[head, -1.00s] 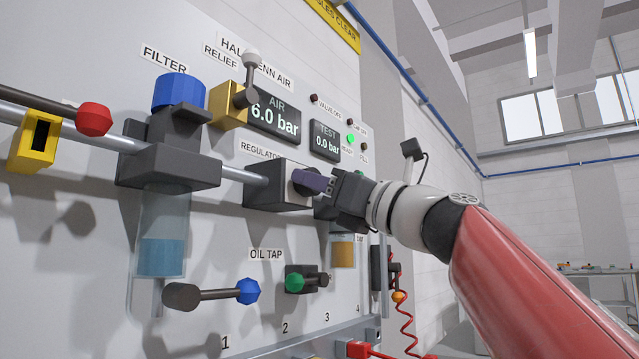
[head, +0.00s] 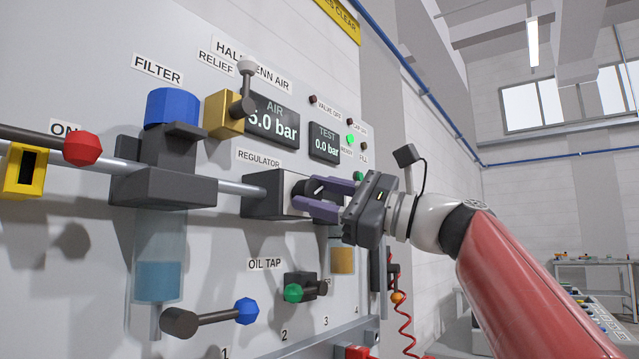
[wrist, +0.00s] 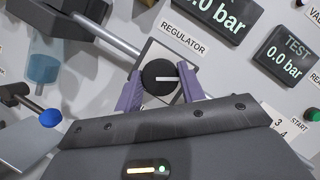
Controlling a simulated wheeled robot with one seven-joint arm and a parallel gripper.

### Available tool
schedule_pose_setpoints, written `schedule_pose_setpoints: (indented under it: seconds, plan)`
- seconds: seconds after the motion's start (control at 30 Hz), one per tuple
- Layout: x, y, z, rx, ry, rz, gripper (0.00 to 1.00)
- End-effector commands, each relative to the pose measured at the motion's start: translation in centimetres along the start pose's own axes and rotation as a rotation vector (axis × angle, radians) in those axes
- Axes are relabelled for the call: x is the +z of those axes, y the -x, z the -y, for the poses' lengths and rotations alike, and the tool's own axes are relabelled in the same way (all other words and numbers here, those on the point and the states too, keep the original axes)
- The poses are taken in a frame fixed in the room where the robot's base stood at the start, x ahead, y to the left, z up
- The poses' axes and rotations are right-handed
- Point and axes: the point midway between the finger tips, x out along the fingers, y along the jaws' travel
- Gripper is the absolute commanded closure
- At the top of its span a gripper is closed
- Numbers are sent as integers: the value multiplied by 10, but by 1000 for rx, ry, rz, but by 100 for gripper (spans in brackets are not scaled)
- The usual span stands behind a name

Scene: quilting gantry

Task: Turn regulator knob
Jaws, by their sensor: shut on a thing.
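The regulator knob (wrist: 160,78) is round and black with a white pointer line, on the front of the dark regulator block (head: 262,190). In the wrist view the knob sits between the two purple fingers of my gripper (wrist: 160,88), one on each side. The gripper is shut on the knob. In the head view my gripper (head: 322,197) reaches the regulator from the right, its fingers partly covering the knob (head: 308,188). The REGULATOR label (head: 259,159) is above.
The relief lever (head: 246,85) stands above left of the regulator. The filter (head: 172,108) is to the left. The green oil tap (head: 293,293) and blue-knobbed lever (head: 246,311) lie below. A red coiled hose (head: 402,325) hangs at the lower right. Right of the arm is open room.

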Motion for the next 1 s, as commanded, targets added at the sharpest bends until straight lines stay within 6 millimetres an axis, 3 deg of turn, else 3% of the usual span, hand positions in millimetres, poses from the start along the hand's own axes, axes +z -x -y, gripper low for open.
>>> schedule_pose_setpoints:
  seconds: [0.6,1.0]
  plan:
    - [1,0,3,218,531,0,84]
    - [1,0,3,305,737,1,84]
